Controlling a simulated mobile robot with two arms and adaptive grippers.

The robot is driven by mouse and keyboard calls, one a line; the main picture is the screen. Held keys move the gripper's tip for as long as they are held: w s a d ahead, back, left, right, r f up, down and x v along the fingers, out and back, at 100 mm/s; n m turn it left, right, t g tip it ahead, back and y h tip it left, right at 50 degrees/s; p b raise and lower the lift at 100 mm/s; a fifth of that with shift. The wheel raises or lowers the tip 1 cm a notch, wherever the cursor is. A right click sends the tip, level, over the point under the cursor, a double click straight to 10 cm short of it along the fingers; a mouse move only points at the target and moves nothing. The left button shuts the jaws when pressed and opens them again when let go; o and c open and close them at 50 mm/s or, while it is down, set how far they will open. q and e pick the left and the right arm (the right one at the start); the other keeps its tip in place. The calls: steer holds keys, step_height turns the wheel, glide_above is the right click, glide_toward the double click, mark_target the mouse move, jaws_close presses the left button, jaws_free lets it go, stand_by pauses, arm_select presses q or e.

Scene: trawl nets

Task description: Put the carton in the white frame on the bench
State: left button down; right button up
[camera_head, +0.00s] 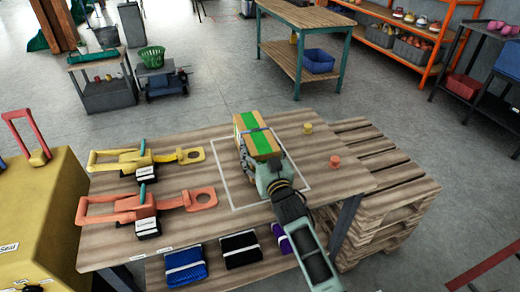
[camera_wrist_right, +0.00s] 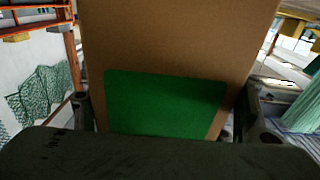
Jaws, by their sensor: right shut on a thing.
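The carton (camera_head: 262,143) is brown with a green stripe on top. My right gripper (camera_head: 262,160) is shut on it, and the carton is over the back part of the white frame (camera_head: 222,176) on the bench (camera_head: 180,228). I cannot tell whether the carton touches the bench top. In the right wrist view the carton (camera_wrist_right: 180,45) with its green patch fills the space between the two fingers. The gripper and forearm cover part of the frame's interior and front side. My left gripper is not in view.
A yellow tool (camera_head: 130,160) and an orange tool (camera_head: 135,208) lie left of the frame. A small yellow cylinder (camera_head: 308,128) and an orange one (camera_head: 335,160) stand at right. Blue, black and purple packs lie on a lower shelf. Wooden pallets (camera_head: 375,165) are stacked beside the bench.

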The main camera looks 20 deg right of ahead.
steer(key=shift+s+f+b, duration=0.2)
steer(key=shift+f+b, duration=0.2)
steer(key=shift+f, duration=0.1)
steer(key=o, duration=2.1)
steer(key=shift+f, duration=0.4)
steer(key=shift+s, duration=0.1)
steer(key=shift+a+r+p, duration=0.1)
steer(key=shift+r+p, duration=0.3)
steer(key=shift+r, duration=0.15)
steer(key=shift+s+f, duration=0.15)
steer(key=shift+s, duration=0.05)
steer(key=s, duration=0.7)
steer(key=s+r, duration=0.1)
steer(key=s, duration=0.3)
steer(key=shift+s, duration=0.1)
